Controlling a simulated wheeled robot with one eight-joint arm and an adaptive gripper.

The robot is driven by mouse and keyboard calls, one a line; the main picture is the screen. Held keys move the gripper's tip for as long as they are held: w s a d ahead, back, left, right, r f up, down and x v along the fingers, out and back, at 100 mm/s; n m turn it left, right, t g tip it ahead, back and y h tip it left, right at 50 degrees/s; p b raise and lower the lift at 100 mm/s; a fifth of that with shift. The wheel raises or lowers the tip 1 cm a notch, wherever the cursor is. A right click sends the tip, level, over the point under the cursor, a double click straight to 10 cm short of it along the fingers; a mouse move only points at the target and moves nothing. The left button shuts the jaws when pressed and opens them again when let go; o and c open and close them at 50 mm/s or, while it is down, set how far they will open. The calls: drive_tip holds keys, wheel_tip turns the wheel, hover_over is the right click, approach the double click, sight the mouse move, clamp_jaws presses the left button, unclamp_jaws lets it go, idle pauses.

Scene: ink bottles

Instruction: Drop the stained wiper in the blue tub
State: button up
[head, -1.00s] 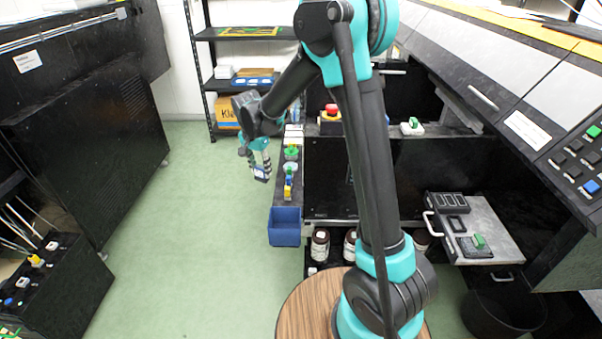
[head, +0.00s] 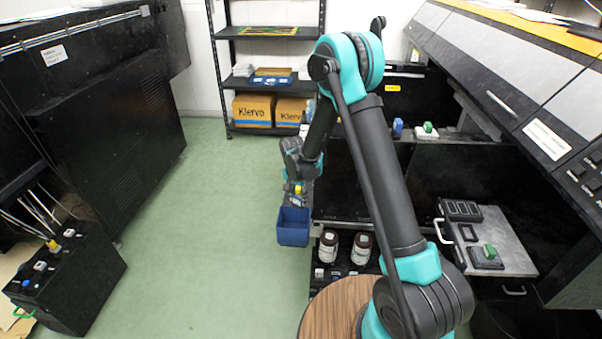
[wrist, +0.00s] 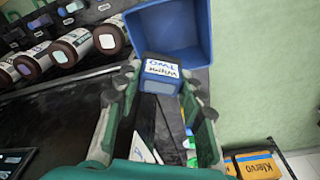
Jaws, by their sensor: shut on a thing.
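My gripper (wrist: 159,98) is shut on a small dark blue block with a white label, the wiper (wrist: 161,72). The label is upside down and seems to read "wiper two". I cannot make out a stain. In the wrist view the blue tub (wrist: 200,30) opens just beyond the wiper, which overlaps its near rim in the picture. I cannot tell if it is over the opening. In the head view the tub (head: 293,236) sits at the end of the dark ledge, with my gripper (head: 296,186) close above and behind it. The wiper is not clear there.
Brown bottles with white labels (head: 328,247) stand on a low rack right of the tub. A round wooden top (head: 335,305) is near me. Green floor (head: 200,240) is clear on the left.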

drive_tip(key=shift+f, duration=1.25)
drive_tip(key=o, duration=1.2)
drive_tip(key=shift+r, duration=0.1)
drive_tip(key=r, duration=0.4)
drive_tip(key=s+r, duration=0.1)
drive_tip(key=r, duration=0.6)
drive_tip(key=shift+s+a+r, duration=0.15)
drive_tip(key=shift+a+r, duration=0.2)
drive_tip(key=shift+a, duration=0.05)
